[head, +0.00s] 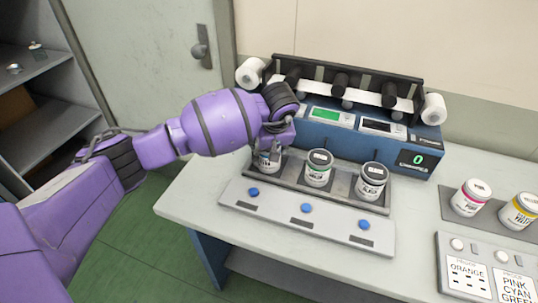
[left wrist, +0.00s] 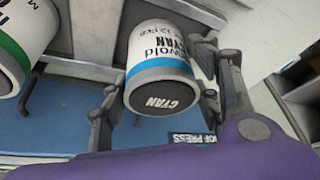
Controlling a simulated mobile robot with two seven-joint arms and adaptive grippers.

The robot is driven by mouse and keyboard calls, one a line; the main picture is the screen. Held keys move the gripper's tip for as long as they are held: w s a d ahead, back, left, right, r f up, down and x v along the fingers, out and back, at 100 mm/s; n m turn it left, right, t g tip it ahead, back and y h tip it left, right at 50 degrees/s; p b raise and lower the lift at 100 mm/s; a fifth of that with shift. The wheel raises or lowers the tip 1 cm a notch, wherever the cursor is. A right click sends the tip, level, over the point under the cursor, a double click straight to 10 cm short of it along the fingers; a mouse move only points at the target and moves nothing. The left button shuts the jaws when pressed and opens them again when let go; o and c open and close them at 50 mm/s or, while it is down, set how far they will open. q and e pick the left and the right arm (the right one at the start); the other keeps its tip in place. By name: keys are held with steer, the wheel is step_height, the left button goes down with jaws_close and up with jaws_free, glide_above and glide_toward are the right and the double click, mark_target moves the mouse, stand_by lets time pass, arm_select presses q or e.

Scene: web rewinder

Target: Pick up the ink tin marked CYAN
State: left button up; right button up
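The ink tin marked CYAN is white with a blue band and a dark lid. In the left wrist view the tin (left wrist: 160,68) lies between my left gripper's fingers (left wrist: 158,100), lid toward the camera. The fingers are spread along both sides, with a narrow gap at the left one; contact at the right one is unclear. In the head view my left gripper (head: 272,146) is over the tin (head: 266,163) at the left end of the dark tray (head: 343,191), hiding most of it. The tin appears to stand in the tray. My right gripper is not in view.
A green-banded tin (head: 319,168) and another tin (head: 372,182) stand to the right in the tray. Behind is the blue rewinder (head: 335,142) with white rolls. Pink (head: 471,198) and yellow (head: 518,211) tins stand at the far right. Blue buttons line the panel in front.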

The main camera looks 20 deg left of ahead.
arm_select(q)
steer(key=c, duration=0.8)
steer(key=shift+c, duration=0.7)
steer(key=shift+r, duration=0.15)
